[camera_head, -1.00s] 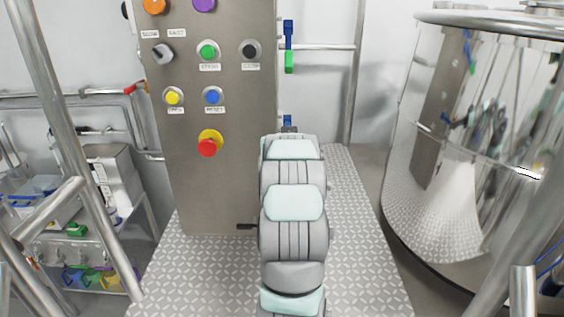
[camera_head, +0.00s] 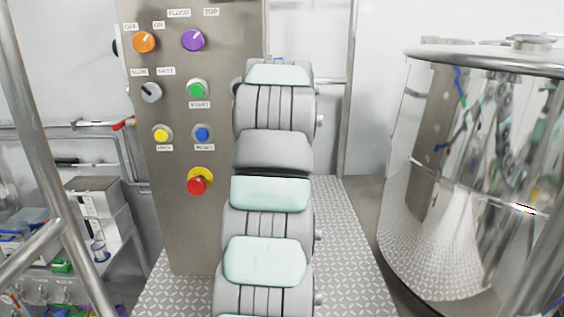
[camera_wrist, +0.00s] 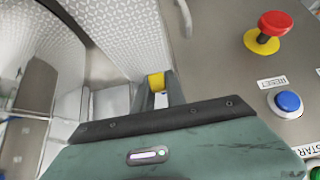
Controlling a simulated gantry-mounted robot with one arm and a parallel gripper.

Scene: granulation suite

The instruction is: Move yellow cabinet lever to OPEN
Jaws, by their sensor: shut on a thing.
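The steel control cabinet (camera_head: 220,235) stands ahead in the head view, and its panel face also shows in the wrist view (camera_wrist: 222,85). My gripper (camera_wrist: 157,92) is beside the cabinet's edge in the wrist view. Its fingers are shut on a small yellow part, which appears to be the yellow lever (camera_wrist: 156,80). Most of the lever is hidden by the fingers and the gripper body. In the head view my arm hides both the gripper and the lever. No OPEN mark is readable.
The panel carries a red emergency knob (camera_head: 196,185), a blue button (camera_head: 203,133), a green button (camera_head: 197,89) and orange and purple selectors. A large steel vessel (camera_head: 445,190) stands at the right. A steel rail (camera_head: 45,150) runs along the left. Patterned floor (camera_head: 345,240) is clear between.

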